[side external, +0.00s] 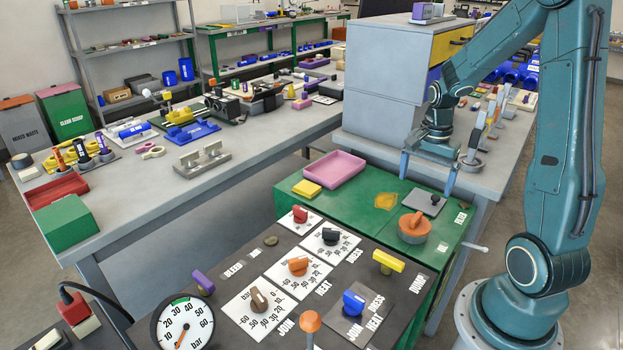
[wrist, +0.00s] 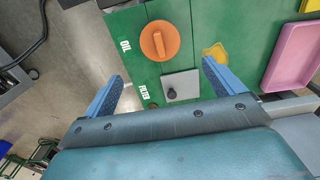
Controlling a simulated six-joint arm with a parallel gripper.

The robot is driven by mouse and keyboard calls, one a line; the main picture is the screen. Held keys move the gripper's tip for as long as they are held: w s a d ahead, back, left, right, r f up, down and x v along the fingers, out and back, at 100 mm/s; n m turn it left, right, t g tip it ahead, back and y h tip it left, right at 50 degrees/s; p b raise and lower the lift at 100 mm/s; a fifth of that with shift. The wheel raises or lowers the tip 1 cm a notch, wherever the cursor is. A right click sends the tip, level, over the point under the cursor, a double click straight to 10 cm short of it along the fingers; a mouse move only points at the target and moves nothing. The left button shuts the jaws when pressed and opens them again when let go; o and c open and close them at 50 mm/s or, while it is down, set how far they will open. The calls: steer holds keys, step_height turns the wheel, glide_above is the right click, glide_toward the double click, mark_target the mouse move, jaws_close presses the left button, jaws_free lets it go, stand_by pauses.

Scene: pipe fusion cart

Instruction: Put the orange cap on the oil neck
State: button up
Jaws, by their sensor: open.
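The orange cap (side external: 413,219), round with a raised grip bar, rests on top of a grey round neck (side external: 414,236) on the green cart top. I cannot tell how tightly it is seated. In the wrist view the cap (wrist: 160,40) lies beside the OIL label and hides the neck under it. My gripper (side external: 428,185) is open and empty, above the cart and behind the cap in the side view. In the wrist view its fingers (wrist: 162,70) are spread wide, with the cap beyond their tips.
A grey plate with a dark knob (wrist: 181,85) lies by the FILTER label, between my fingers in the wrist view. The knob panel (side external: 235,267) stands in front.

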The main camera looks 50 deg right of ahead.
steer(key=a+r+n+t+h, duration=0.1)
steer(key=a+r+n+t, duration=0.1)
steer(key=a+r+n, duration=0.75)
steer(key=s+a+r+n+t, duration=0.1)
steer(key=s+a+r+n, duration=0.2)
steer(key=a, duration=0.3)
steer(key=s+a+r+n+t+y, duration=0.1)
steer(key=s+a+r+n+t, duration=0.1)
steer(key=s+a+n, duration=0.3)
steer(key=shift+a+r+t, duration=0.3)
steer(key=shift+a+r, duration=0.45)
steer(key=shift+n, duration=0.25)
